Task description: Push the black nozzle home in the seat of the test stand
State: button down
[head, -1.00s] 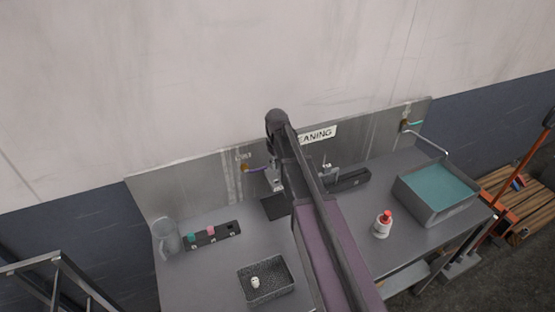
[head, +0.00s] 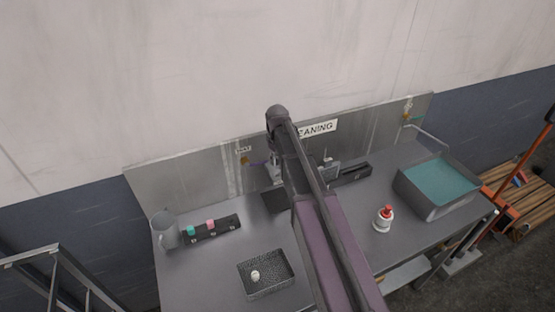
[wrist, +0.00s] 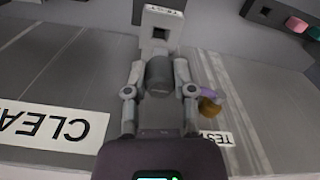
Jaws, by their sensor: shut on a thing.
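The black nozzle (wrist: 160,73) looks like a short dark grey cylinder in the wrist view. My gripper (wrist: 160,78) is shut on it, with one finger on each side. The test stand (wrist: 150,20) is a light grey block just beyond the nozzle, with a dark square opening (wrist: 160,33) that is in line with the nozzle and uncovered in this view. I cannot tell whether the nozzle touches the stand. In the head view the test stand (head: 273,172) shows partly beside my arm, which hides the nozzle and my gripper.
A black rack (head: 213,233) holds a green and a pink nozzle, with a grey mug (head: 164,230) beside it. A dark tray (head: 268,287) holds a small white piece. A red-capped bottle (head: 383,222) and a teal-filled basin (head: 432,208) stand right. The back panel (head: 190,180) is close behind the stand.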

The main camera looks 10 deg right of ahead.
aim_at(277, 168)
jog(key=shift+f+b, duration=1.3)
jog(key=shift+f, duration=0.15)
jog(key=shift+f+b, duration=1.6)
jog(key=shift+b, duration=0.05)
dwell(1.4)
jog(key=shift+c, duration=1.9)
grip_release()
jog(key=shift+r+p, duration=0.25)
jog(key=shift+p, duration=0.05)
